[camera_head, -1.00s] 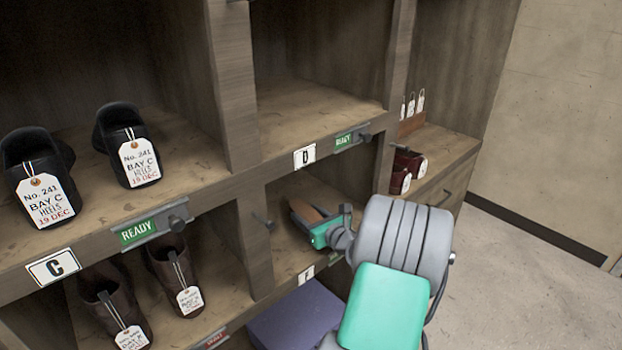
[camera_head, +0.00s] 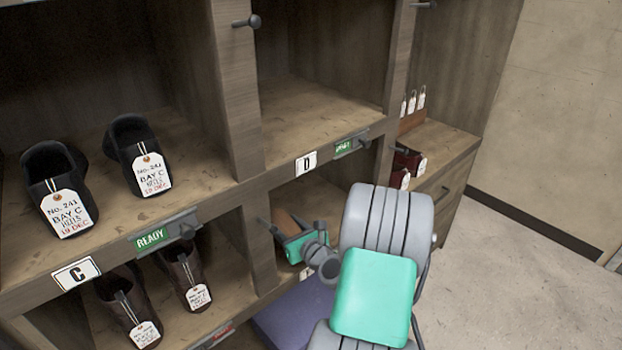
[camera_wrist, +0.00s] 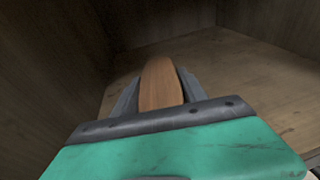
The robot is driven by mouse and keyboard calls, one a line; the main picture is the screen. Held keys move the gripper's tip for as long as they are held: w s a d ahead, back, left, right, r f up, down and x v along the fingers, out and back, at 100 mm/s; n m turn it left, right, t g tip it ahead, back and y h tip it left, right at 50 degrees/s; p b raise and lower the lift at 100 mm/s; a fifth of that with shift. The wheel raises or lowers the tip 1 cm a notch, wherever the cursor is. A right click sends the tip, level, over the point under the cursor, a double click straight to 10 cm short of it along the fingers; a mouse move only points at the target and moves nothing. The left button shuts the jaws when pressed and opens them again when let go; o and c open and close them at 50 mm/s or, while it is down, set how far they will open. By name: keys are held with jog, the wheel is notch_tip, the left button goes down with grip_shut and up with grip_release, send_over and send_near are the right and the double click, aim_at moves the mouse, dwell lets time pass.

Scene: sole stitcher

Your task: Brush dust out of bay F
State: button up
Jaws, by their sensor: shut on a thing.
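My gripper (camera_head: 284,228) is inside bay F (camera_head: 318,197), the lower bay under the one labelled D. It is shut on a brown wooden handle (camera_wrist: 160,85), which I take to be the brush. The handle also shows in the head view (camera_head: 289,219). In the wrist view it stands between my two grey fingers and points toward the back of the bay. Any bristles are hidden. The bay's wooden floor (camera_wrist: 250,75) looks bare, with faint marks; I cannot tell whether they are dust. The bay's label is mostly hidden by my arm.
A post (camera_head: 262,250) divides bay F from the left bay, where tagged brown shoes (camera_head: 128,300) stand. Black shoes (camera_head: 140,155) stand in bay C. Bay D (camera_head: 310,115) is empty. A purple box (camera_head: 290,320) lies below.

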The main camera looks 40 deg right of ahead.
jog(key=shift+d+r+p, duration=0.1)
jog(key=shift+r+p, duration=3.25)
jog(key=shift+r, duration=0.55)
